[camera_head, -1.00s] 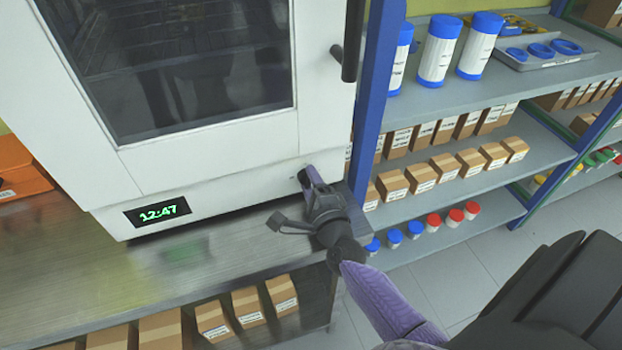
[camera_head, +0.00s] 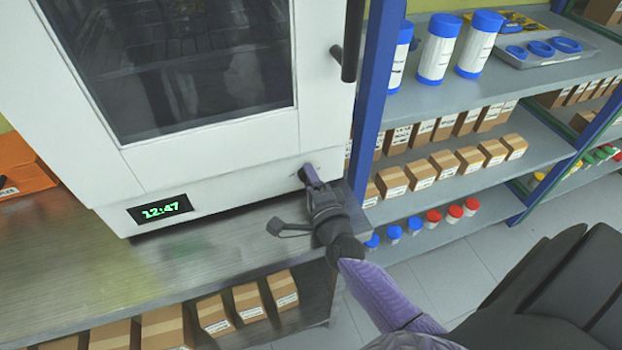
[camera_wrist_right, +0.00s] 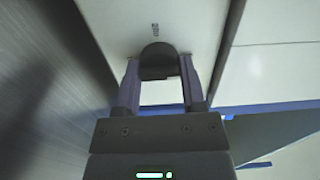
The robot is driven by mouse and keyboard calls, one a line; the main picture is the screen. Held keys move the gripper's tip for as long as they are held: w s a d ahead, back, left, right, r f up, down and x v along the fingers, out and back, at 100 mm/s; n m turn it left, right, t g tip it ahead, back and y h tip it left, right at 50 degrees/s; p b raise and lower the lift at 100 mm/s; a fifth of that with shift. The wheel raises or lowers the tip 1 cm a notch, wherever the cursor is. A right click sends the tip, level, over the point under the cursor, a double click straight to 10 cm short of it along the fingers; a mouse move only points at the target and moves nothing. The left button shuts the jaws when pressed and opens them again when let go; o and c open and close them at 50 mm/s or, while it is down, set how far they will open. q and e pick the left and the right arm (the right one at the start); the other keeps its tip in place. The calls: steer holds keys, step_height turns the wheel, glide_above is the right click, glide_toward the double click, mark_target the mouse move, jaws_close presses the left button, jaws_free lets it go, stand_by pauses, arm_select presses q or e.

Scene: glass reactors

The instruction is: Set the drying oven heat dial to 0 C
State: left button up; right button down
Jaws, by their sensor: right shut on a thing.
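The white drying oven (camera_head: 230,152) stands on a metal bench, its glass door closed. A display on its lower front (camera_head: 160,209) reads 12:47. My right gripper (camera_head: 308,178) is at the oven's lower right front corner. In the right wrist view the dark round heat dial (camera_wrist_right: 158,60) sits between the two fingers of my right gripper (camera_wrist_right: 158,78), which are shut on its sides. A small mark shows on the panel above the dial. In the head view the fingers hide the dial, and its setting cannot be read. My left gripper is not in view.
A dark door handle (camera_head: 350,45) is above my right gripper. A blue shelf post (camera_head: 376,90) stands just right of the oven. Shelves beyond hold white bottles (camera_head: 440,50) and boxes (camera_head: 420,172). An orange tray (camera_head: 22,168) is left on the metal bench (camera_head: 100,262).

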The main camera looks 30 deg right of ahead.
steer(key=shift+c, duration=1)
jaws_free()
steer(key=shift+s, duration=0.1)
steer(key=p+v, duration=0.1)
steer(key=v, duration=0.8)
steer(key=shift+s+a, duration=0.1)
steer(key=shift+s, duration=0.3)
